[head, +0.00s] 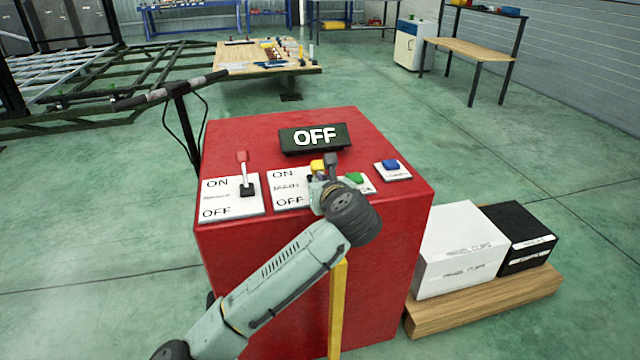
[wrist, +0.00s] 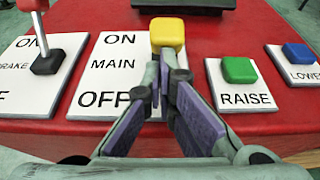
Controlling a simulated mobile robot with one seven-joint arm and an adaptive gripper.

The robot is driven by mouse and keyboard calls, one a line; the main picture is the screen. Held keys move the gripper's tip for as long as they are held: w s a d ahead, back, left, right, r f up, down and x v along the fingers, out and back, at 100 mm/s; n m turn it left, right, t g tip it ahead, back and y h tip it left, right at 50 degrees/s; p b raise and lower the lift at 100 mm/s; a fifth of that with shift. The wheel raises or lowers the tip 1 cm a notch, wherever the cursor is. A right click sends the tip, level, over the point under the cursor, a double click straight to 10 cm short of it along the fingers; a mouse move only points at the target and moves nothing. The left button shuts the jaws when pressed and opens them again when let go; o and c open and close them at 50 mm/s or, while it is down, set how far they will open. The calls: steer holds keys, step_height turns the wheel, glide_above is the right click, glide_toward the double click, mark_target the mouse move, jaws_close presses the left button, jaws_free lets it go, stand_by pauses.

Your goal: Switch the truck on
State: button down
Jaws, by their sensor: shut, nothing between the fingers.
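A red control box (head: 300,132) has a dark display (head: 315,138) reading OFF. Its MAIN panel (head: 288,188) is white, with ON at the top and OFF at the bottom. The yellow knob (wrist: 167,33) of the MAIN switch stands at the ON-side end in the wrist view; it also shows partly in the head view (head: 317,166). My gripper (wrist: 163,72) is shut and empty, its fingertips just in front of and below the knob. Whether they touch it I cannot tell. The knob's lower part is hidden behind the fingers.
Left of MAIN is the brake panel (head: 231,198) with a red-handled lever (head: 243,170). To the right are a green RAISE button (wrist: 239,70) and a blue LOWER button (wrist: 298,54). Boxes (head: 462,250) stand on a wooden pallet at the right.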

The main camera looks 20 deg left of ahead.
mark_target(315, 166)
steer(key=shift+r, duration=0.25)
steer(key=shift+w+a+r+p, duration=0.25)
steer(key=shift+r+p, duration=0.2)
steer(key=shift+p, duration=0.4)
steer(key=shift+w+a+r, duration=0.45)
steer(key=shift+w+r, duration=0.25)
steer(key=shift+r, duration=0.1)
steer(key=shift+w+a+r, duration=0.35)
steer(key=shift+w+a, duration=0.05)
steer(key=shift+w, duration=0.2)
steer(key=shift+w+a+r, duration=0.3)
steer(key=shift+w+a, duration=0.1)
steer(key=shift+w, duration=0.2)
steer(key=shift+w+a+r, duration=0.15)
steer(key=shift+w+a, duration=0.25)
steer(key=shift+w, duration=0.25)
steer(key=shift+w+a, duration=0.1)
steer(key=shift+r, duration=0.1)
